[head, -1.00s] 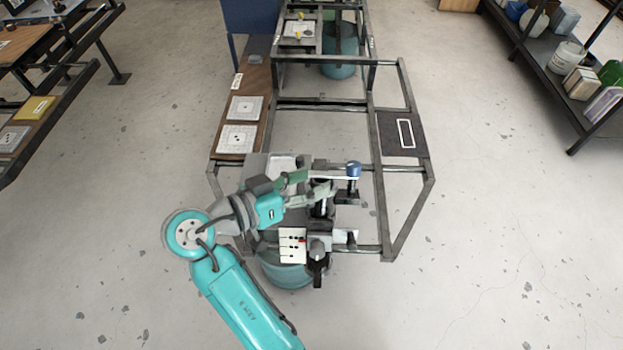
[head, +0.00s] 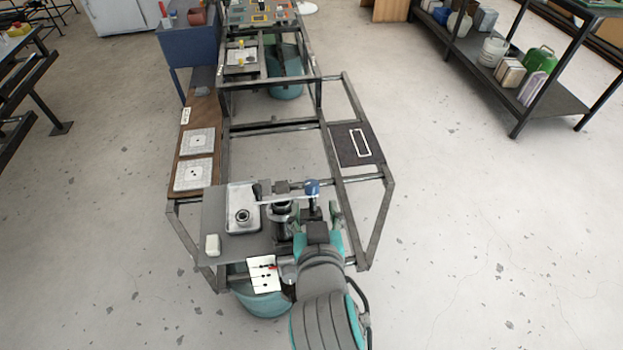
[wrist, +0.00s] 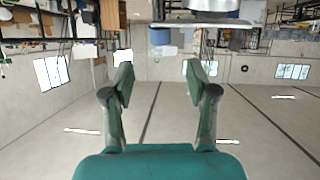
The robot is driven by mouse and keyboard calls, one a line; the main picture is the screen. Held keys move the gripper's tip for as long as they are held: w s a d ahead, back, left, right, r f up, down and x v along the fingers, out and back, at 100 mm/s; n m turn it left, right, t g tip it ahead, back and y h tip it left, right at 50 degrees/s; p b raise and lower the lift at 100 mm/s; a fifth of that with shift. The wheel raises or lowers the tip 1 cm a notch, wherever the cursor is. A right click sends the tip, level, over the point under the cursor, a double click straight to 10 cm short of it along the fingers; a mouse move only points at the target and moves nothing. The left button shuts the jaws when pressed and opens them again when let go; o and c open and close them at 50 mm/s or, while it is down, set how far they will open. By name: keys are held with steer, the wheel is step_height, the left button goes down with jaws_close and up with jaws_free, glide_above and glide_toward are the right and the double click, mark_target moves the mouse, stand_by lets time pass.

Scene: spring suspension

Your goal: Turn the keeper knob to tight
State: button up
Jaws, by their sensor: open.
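My gripper (head: 318,214) is open at the near right end of the suspension fixture, seen from behind in the head view. In the wrist view its two fingers (wrist: 158,78) are well apart with nothing between them. A blue ball-like knob (head: 312,187) stands just beyond the gripper, at the right end of a pale bar (head: 286,195). A dark upright cylinder (head: 281,213) stands left of the gripper. A white card with black dots and a red mark (head: 264,275) is at the fixture's front. I cannot tell which part is the keeper knob; my arm hides the fixture's near right part.
A pale tray (head: 232,194) with a dark ring (head: 242,216) and a whitish block (head: 212,246) lie left of the fixture. A dark panel with a white outline (head: 342,155) is on the frame's right.

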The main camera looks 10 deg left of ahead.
mark_target(312, 188)
steer(key=x, duration=1)
steer(key=shift+w+a, duration=0.1)
steer(key=shift+w, duration=0.25)
jaws_close()
